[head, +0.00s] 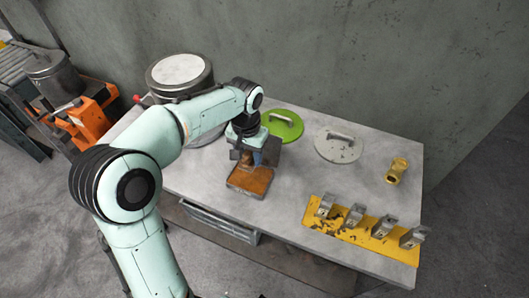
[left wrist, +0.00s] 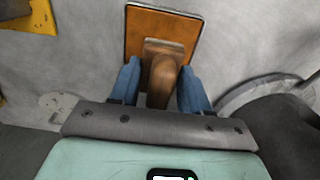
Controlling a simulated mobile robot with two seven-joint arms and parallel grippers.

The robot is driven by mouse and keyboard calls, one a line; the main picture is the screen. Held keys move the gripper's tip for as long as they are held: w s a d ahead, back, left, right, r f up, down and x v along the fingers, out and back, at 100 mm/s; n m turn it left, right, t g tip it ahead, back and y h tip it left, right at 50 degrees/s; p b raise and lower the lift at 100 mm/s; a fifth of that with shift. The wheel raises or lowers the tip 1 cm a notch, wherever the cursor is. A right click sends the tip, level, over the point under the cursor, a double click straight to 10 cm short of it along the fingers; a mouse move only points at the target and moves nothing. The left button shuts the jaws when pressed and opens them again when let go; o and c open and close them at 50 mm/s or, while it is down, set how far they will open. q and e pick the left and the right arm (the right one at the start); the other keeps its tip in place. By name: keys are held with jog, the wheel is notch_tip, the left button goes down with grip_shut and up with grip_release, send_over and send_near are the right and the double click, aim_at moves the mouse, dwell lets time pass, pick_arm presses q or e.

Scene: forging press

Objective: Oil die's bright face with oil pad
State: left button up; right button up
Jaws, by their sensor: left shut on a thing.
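My left gripper (head: 250,158) is shut on the brown wooden handle of the oil pad (left wrist: 160,80), with a blue finger on each side of it in the left wrist view. The handle also shows in the head view (head: 245,158). The pad is over a shallow tray with an orange-brown inside (head: 249,181), which also shows in the left wrist view (left wrist: 150,22); I cannot tell whether they touch. Several grey metal blocks (head: 354,215) stand in a row on a worn yellow plate (head: 323,225). I cannot tell which thing is the die. My right gripper is not in view.
The grey table (head: 290,185) also holds a green disc with a handle (head: 284,126), a pale grey disc with a handle (head: 338,148), a brass piece (head: 396,171) and a white-topped drum (head: 180,72). A wall stands behind. An orange stand (head: 90,122) is at the left.

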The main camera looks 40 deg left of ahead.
pick_arm(q)
jog(key=b, duration=0.5)
send_over(250, 176)
jog(key=shift+f, duration=3)
jog(key=shift+p, duration=0.3)
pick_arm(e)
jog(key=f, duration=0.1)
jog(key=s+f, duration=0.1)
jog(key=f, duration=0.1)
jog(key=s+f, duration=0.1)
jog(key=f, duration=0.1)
pick_arm(q)
jog(key=shift+d+f+b, duration=0.1)
jog(key=shift+f+b, duration=0.25)
jog(key=shift+f, duration=0.2)
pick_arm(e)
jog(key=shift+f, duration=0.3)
pick_arm(q)
jog(key=shift+f, duration=0.1)
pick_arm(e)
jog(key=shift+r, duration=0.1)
pick_arm(q)
jog(key=shift+r+p, duration=2.85)
jog(key=shift+r, duration=0.8)
jog(key=shift+f, duration=0.1)
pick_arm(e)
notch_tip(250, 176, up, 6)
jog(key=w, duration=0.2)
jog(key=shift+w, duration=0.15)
